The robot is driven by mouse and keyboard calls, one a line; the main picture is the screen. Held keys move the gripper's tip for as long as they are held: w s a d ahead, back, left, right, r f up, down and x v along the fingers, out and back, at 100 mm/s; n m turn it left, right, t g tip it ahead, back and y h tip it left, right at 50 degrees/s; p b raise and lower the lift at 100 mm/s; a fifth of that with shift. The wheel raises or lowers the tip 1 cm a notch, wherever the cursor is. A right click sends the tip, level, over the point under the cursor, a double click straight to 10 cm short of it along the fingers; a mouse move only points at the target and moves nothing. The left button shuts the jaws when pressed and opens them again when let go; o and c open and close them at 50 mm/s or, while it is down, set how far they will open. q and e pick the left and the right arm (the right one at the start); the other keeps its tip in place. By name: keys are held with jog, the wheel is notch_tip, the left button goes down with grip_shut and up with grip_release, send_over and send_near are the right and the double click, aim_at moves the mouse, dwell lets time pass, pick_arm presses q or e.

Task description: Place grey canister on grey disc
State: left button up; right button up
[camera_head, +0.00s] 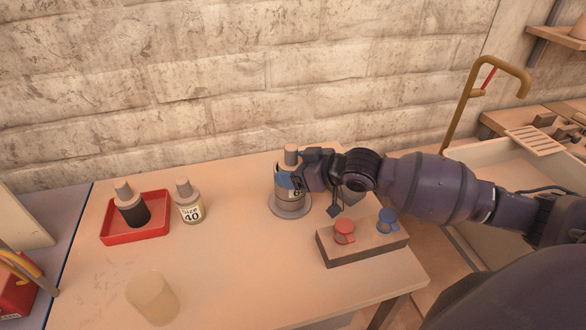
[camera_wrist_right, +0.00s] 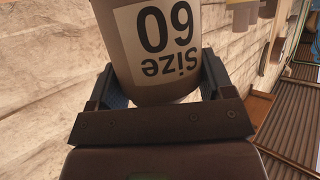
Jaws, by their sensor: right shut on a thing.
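The grey canister (camera_head: 291,197) with a "Size 60" label stands upright at the grey disc (camera_head: 290,210) near the back middle of the table. Its lower end is over the disc's middle; I cannot tell whether it touches. My right gripper (camera_head: 290,181) is shut around the canister's body from the right. In the right wrist view the canister (camera_wrist_right: 166,45) sits between both fingers of the gripper (camera_wrist_right: 160,85), its label upside down. The gripper hides part of the canister in the head view. My left gripper is not in view.
A red tray (camera_head: 108,233) holds a dark canister (camera_head: 134,212). A "Size 40" canister (camera_head: 189,206) stands beside it. A block (camera_head: 365,247) with red and blue knobs lies right of the disc. A wall rises behind; the front middle is clear.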

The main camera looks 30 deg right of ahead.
jog(key=o, duration=1.4)
jog(key=shift+o, duration=0.2)
jog(key=shift+s+d+r, duration=0.1)
jog(key=shift+s+r, duration=0.05)
jog(key=p+v, duration=0.1)
jog(key=v, duration=0.6)
jog(key=shift+s, duration=0.1)
